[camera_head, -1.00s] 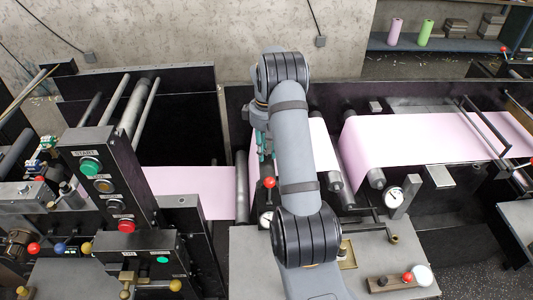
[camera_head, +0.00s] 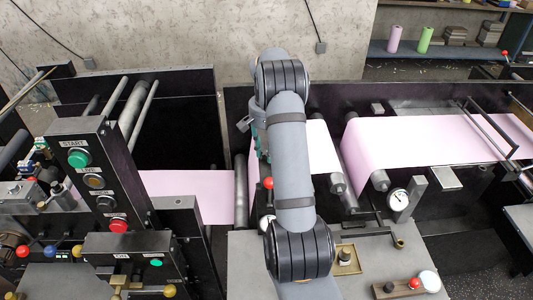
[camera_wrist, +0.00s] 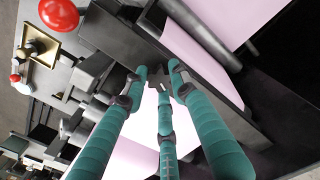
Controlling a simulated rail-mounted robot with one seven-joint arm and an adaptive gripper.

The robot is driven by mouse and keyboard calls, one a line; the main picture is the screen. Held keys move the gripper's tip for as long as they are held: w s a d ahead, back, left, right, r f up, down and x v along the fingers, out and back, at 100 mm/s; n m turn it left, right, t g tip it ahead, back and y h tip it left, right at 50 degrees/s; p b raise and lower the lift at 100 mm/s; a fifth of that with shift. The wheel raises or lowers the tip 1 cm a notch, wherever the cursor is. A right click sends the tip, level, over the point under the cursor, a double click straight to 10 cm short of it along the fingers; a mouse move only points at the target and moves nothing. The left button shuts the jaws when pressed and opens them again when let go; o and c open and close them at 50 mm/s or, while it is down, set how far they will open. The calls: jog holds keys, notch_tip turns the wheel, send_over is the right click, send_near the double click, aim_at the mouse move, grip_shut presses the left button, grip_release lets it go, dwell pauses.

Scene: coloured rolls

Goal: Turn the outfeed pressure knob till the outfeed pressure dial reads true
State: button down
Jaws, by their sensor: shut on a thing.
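My gripper (camera_wrist: 160,82) has teal fingers. In the wrist view their tips close in on one another, around a small part that I cannot make out. In the head view the gripper (camera_head: 260,140) is mostly hidden behind my arm, near the pink web. One round white dial (camera_head: 398,199) stands on a post right of my arm. Another dial (camera_head: 265,223) is partly hidden by the arm. I cannot read either needle or any label saying which is outfeed. The outfeed pressure knob cannot be told apart in these views.
A red ball (camera_head: 267,183) stands close left of my arm. The control column (camera_head: 105,185) with green and red buttons stands at left. A grey bench top (camera_head: 380,265) carries a brass fitting (camera_head: 345,257) and a red-knobbed block (camera_head: 412,284). Rollers and pink web (camera_head: 415,140) lie at right.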

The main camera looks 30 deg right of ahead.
jog(key=shift+w+r+m+b, duration=0.1)
jog(key=shift+m+b, duration=0.15)
jog(key=shift+m, duration=0.4)
jog(key=shift+w+r+m+b, duration=0.1)
jog(key=shift+m+b, duration=0.1)
jog(key=shift+m, duration=0.45)
jog(key=shift+d+m, duration=0.1)
jog(key=shift+m, duration=0.2)
jog(key=c, duration=1.8)
grip_release()
jog(key=o, duration=0.4)
jog(key=shift+s+f, duration=0.1)
jog(key=shift+f, duration=0.05)
notch_tip(320, 180, up, 12)
